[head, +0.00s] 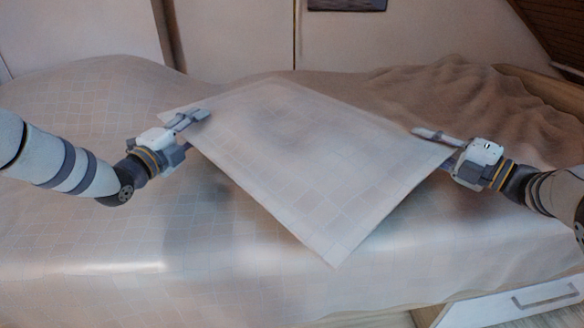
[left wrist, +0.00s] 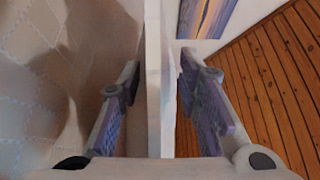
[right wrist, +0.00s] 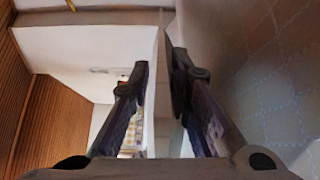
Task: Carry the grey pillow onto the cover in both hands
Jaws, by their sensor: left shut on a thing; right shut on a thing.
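The grey pillow (head: 310,160) looks like a thin pale tile-patterned slab in the head view, with one corner toward me. My left gripper (head: 195,118) is shut on its left edge, and my right gripper (head: 440,142) is shut on its right edge. In the left wrist view the pillow's edge (left wrist: 153,80) stands between the fingers; in the right wrist view its narrow edge (right wrist: 163,85) shows between them. The cover (head: 90,225) is a pale tiled cloth over the bed beneath the pillow. The pillow seems held above it; the gap is hard to judge.
Brownish rumpled bedding (head: 450,90) lies at the back right of the bed. A white drawer (head: 520,305) with a grey handle is at the front right. A pale wall with panels (head: 235,40) stands behind the bed. The left and front of the cover are clear.

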